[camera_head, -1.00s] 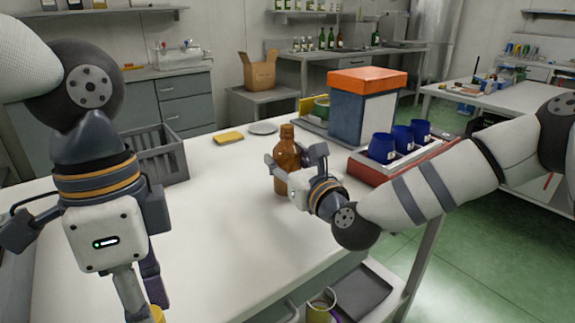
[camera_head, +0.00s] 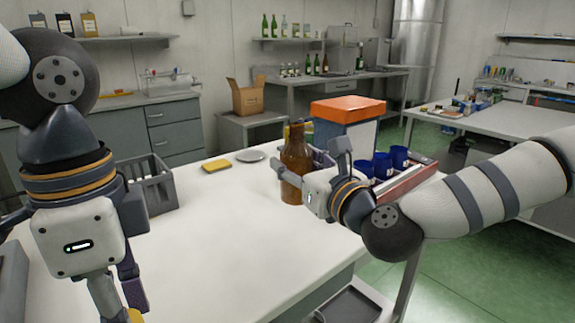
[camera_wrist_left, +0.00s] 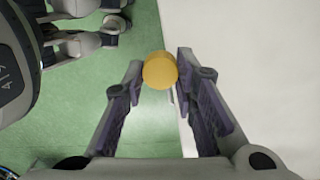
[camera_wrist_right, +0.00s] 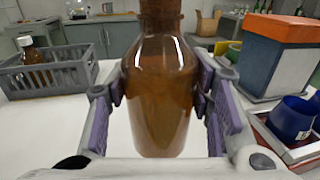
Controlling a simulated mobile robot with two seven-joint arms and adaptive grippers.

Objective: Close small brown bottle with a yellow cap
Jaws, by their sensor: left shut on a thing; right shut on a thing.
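The brown glass bottle (camera_head: 296,168) is upright, its open neck at the top, and looks raised off the white table. My right gripper (camera_wrist_right: 158,88) is shut around its body, which fills the middle of the right wrist view (camera_wrist_right: 160,110). The yellow cap (camera_wrist_left: 159,70) is between the fingertips of my left gripper (camera_wrist_left: 160,76), which is shut on it. In the head view the cap shows only partly at the bottom edge (camera_head: 134,316), left of and apart from the bottle.
A grey crate (camera_head: 152,186) stands left on the white table (camera_head: 215,235); the right wrist view shows a white-capped bottle (camera_wrist_right: 34,62) in it. A yellow sponge (camera_head: 216,166) and plate (camera_head: 250,156) lie behind. Blue cups (camera_head: 382,165) and an orange-lidded box (camera_head: 347,108) stand right. The table's middle is clear.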

